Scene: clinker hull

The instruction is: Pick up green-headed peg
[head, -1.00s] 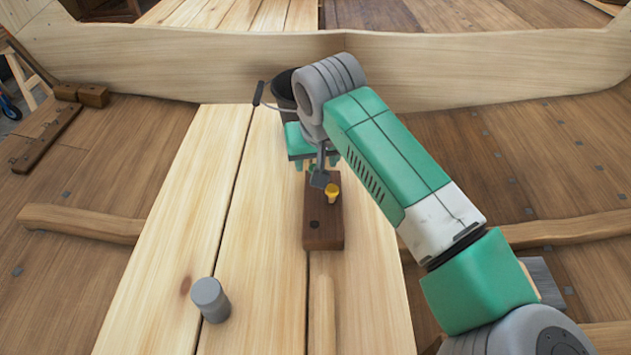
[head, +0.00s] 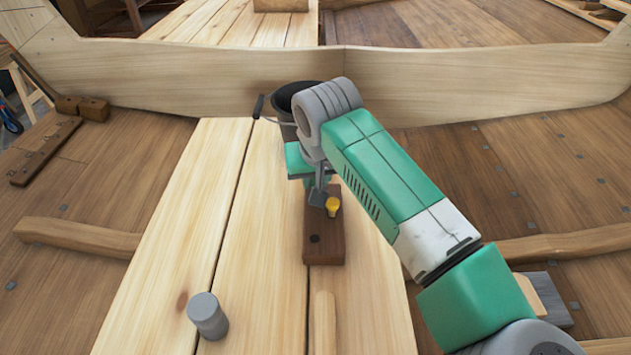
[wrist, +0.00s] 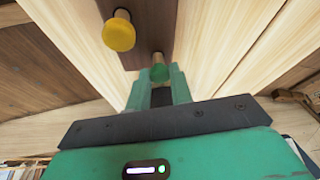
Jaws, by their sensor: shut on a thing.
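The green-headed peg (wrist: 159,73) shows in the wrist view, between the fingertips of my gripper (wrist: 160,82). The gripper is shut on it. A short pale shaft shows beyond the green head, against the dark wooden block (wrist: 147,12); I cannot tell whether its end is still seated. In the head view the block (head: 323,245) lies lengthwise on the pale planks, and my arm hides the green peg. A yellow-headed peg (wrist: 118,35) stands in the block beside the gripper; it also shows in the head view (head: 332,205).
A dark bucket (head: 290,97) stands just behind my gripper, near the upright cross plank (head: 200,75). A grey cylinder (head: 207,315) stands at the front left of the pale planks (head: 225,230). The planks left of the block are largely clear.

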